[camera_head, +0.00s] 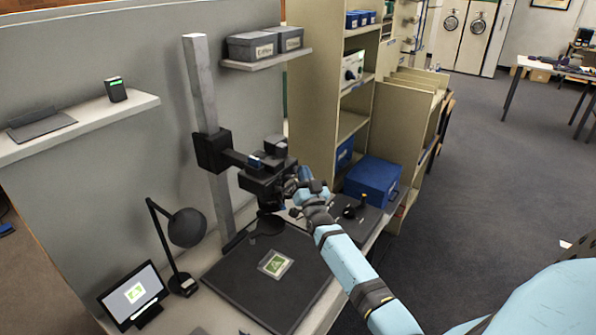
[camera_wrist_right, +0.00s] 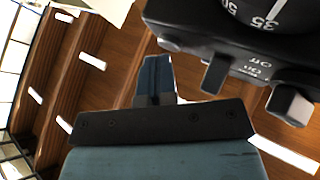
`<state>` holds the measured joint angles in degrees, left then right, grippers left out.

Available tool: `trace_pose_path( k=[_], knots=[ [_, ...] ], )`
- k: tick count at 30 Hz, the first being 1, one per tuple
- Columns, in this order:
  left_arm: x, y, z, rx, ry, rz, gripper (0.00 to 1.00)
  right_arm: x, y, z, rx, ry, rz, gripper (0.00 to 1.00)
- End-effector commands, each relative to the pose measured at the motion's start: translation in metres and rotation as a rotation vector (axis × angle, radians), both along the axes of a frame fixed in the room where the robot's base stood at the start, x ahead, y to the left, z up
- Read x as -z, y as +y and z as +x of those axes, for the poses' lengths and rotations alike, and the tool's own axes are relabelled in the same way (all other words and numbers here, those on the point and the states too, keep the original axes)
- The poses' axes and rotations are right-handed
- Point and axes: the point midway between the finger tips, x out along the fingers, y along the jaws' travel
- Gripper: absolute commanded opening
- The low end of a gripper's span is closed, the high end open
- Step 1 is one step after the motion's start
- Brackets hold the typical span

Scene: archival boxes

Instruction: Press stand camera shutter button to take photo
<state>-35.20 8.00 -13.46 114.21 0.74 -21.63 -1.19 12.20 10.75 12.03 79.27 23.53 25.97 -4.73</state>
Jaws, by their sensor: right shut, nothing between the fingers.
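The stand camera (camera_head: 263,183) is a dark camera on an arm of a grey upright post (camera_head: 201,95), held over a dark baseboard (camera_head: 240,290). A small card with a green picture (camera_head: 275,264) lies on the baseboard. My right gripper (camera_head: 300,184) is at the right side of the camera. In the right wrist view its shut, empty fingers (camera_wrist_right: 156,75) are beside the camera body (camera_wrist_right: 235,40), with a dial and small dark knobs (camera_wrist_right: 290,104). I cannot tell whether the fingers touch it. My left gripper is not in view.
A black lamp (camera_head: 187,228) and a small screen (camera_head: 133,294) stand on the left of the table. A blue box (camera_head: 372,181) is to the right, near tall shelving (camera_head: 312,80). A wall shelf holds grey boxes (camera_head: 252,46). Open floor lies at right.

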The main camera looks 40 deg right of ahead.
Motion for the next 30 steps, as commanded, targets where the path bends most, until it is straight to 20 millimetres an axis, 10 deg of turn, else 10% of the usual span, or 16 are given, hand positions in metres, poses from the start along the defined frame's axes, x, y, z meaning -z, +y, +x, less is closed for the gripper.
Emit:
trace_pose_path(
  k=[30],
  knots=[
    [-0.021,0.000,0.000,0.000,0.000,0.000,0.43,-0.002,-0.012,-0.042,0.001,0.002,-0.001,0.00]
  ],
)
